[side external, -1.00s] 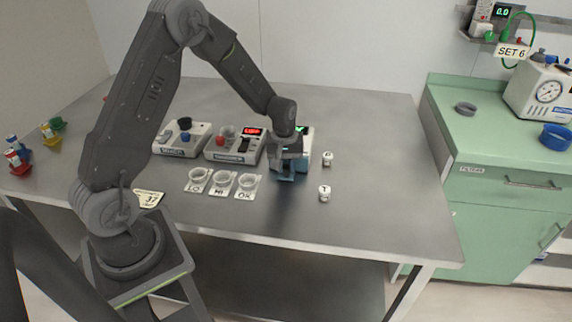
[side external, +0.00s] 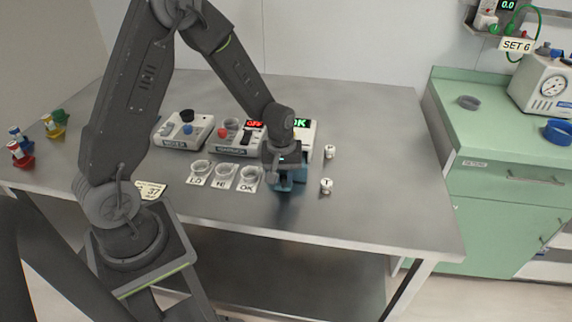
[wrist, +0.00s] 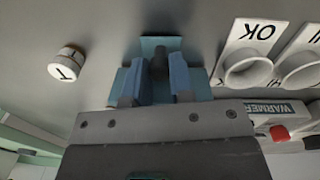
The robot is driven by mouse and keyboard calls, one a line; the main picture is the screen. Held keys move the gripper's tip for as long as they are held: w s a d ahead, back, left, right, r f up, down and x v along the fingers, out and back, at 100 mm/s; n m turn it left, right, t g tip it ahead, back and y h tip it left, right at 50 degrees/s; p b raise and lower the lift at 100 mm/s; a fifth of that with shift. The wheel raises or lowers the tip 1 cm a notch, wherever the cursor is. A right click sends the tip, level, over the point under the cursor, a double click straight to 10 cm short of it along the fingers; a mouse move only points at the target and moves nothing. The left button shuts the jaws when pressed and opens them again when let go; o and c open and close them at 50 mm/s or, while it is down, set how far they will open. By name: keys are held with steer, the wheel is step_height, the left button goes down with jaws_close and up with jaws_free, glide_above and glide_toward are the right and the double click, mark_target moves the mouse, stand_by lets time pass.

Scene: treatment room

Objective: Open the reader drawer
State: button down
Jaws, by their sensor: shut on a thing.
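The reader (side external: 309,140) is a white box with a lit green OK display, behind my gripper on the steel table. A teal drawer part (wrist: 155,44) shows past my fingers in the wrist view, in front of the reader. My gripper (side external: 288,184) points down, low over the table. In the wrist view my gripper (wrist: 157,75) has its blue fingers either side of a dark handle (wrist: 160,62) and is shut on it. My wrist and fingers hide most of the drawer and the reader's lower front.
The warmer (side external: 230,140), with a red display and red knob, stands left of the reader; the mixer (side external: 183,130) is further left. Three labelled cup holders (side external: 222,176) lie left of my gripper. Two white capped vials (side external: 326,186) stand to its right. The front table area is clear.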

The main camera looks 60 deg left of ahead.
steer(key=c, duration=1)
jaws_free()
steer(key=shift+r, duration=0.1)
step_height(320, 180, up, 14)
steer(key=shift+s+a, duration=0.15)
steer(key=shift+s, duration=0.1)
steer(key=s+d+r+m+t, duration=0.2)
steer(key=s+d+r+m, duration=0.2)
steer(key=s, duration=0.4)
steer(key=s+d+r+m+t, duration=0.3)
steer(key=s+r+m, duration=0.3)
steer(key=s, duration=0.2)
steer(key=shift+s+d+r+m, duration=0.35)
steer(key=shift+d+r+m, duration=0.05)
steer(key=shift+d, duration=0.15)
